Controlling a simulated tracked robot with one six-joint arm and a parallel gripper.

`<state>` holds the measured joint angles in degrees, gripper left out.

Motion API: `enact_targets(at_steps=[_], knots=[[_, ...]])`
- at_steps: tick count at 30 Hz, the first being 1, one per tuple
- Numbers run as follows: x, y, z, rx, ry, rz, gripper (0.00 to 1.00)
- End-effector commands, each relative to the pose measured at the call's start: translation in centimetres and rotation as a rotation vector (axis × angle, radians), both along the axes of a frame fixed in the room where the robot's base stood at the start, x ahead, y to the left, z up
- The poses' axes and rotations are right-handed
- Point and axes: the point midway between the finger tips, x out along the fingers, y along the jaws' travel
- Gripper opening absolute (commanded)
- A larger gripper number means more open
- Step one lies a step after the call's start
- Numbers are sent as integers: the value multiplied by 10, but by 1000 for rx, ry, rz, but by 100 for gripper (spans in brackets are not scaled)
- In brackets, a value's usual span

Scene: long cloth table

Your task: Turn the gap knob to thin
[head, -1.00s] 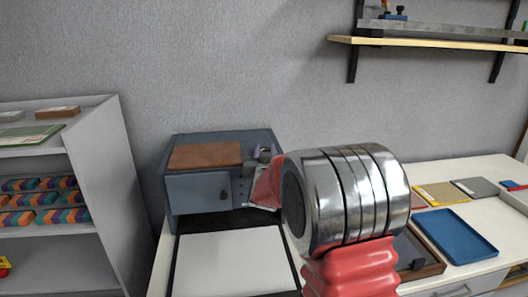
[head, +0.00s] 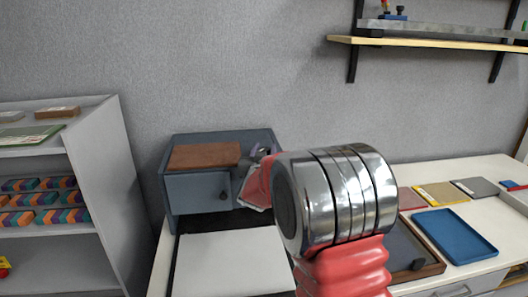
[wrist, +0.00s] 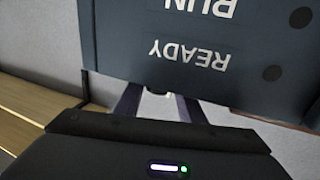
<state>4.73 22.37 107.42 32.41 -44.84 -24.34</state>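The blue-grey machine (head: 197,192) stands at the left end of the table. It has a brown top plate and a dark round knob (head: 223,194) on its front. I cannot tell whether this is the gap knob, and no "thin" mark is legible. My gripper (head: 264,152) is at the machine's upper right corner, partly hidden by my arm. In the wrist view, a dark panel (wrist: 200,45) reads RUN and READY upside down, with two dark round spots. My purple fingers (wrist: 158,101) show below its edge, apart at their bases; their tips are hidden.
A white sheet on a black base (head: 230,262) lies before the machine. A shelf unit (head: 100,150) with coloured blocks stands at left. A blue tray (head: 455,236) and flat coloured pieces lie at right. Wall shelves (head: 440,42) hang above.

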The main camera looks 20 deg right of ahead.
Motion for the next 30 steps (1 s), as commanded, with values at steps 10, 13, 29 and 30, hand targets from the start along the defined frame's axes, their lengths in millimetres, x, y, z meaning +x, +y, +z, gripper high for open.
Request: enact_targets(at_steps=[10,13,29,30], knots=[[0,-1,-2,1,3,-1,47],[-1,0,-2,1,3,-1,47],[-56,28,-2,1,3,0,47],[-62,31,-1,1,3,0,47]])
